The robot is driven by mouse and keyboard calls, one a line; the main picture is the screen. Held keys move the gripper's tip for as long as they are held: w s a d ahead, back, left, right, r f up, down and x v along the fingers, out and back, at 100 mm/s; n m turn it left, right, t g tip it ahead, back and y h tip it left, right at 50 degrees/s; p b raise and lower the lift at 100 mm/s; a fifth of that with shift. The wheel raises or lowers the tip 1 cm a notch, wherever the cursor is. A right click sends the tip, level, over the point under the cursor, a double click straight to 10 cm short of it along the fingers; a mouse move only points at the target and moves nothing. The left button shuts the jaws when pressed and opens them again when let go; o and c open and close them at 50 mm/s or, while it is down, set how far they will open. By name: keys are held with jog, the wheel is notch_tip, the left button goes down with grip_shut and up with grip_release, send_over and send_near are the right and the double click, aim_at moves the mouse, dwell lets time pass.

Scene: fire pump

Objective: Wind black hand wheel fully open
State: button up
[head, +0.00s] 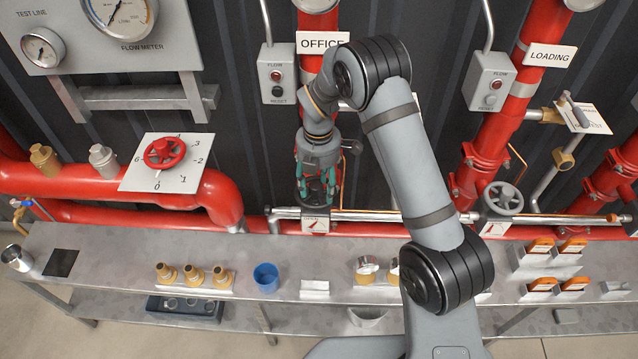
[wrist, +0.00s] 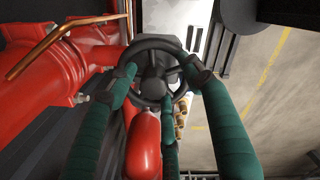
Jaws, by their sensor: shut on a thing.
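The black hand wheel (wrist: 152,72) shows in the middle of the wrist view, with a round hub and spokes. My gripper (wrist: 160,88) has green padded fingers that reach onto the wheel's rim from the left, right and below, and it is shut on the wheel. There the wheel is mostly hidden by the fingers. A small white plate with a red pointer (head: 316,225) sits just below the gripper.
A red hand wheel (head: 164,153) on a numbered plate is at left. A grey hand wheel (head: 502,197) is at right under the LOADING sign (head: 550,56). A copper tube (wrist: 58,42) runs close to the gripper. The metal bench (head: 120,255) below holds brass fittings and a blue cup (head: 266,277).

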jog(key=shift+a+f, duration=0.15)
jog(key=shift+f, duration=0.2)
grip_shut()
jog(key=n, duration=0.1)
jog(key=n+p, duration=0.1)
jog(key=shift+w+r+n, duration=0.1)
jog(key=shift+r+n, duration=0.15)
jog(key=shift+n, duration=0.05)
jog(key=shift+w+n+p, duration=0.1)
jog(key=shift+n+p, duration=0.35)
jog(key=shift+n, duration=0.45)
jog(key=n, duration=0.2)
jog(key=n+p, duration=0.1)
jog(key=shift+w+f+n, duration=0.2)
jog(key=shift+w+n, duration=0.1)
jog(key=shift+n, duration=0.1)
jog(key=o, duration=0.9)
grip_release()
jog(key=shift+c, duration=0.2)
jog(key=shift+o, duration=0.7)
jog(key=shift+w+a+f, duration=0.15)
jog(key=shift+f, duration=0.05)
jog(key=shift+o, duration=0.8)
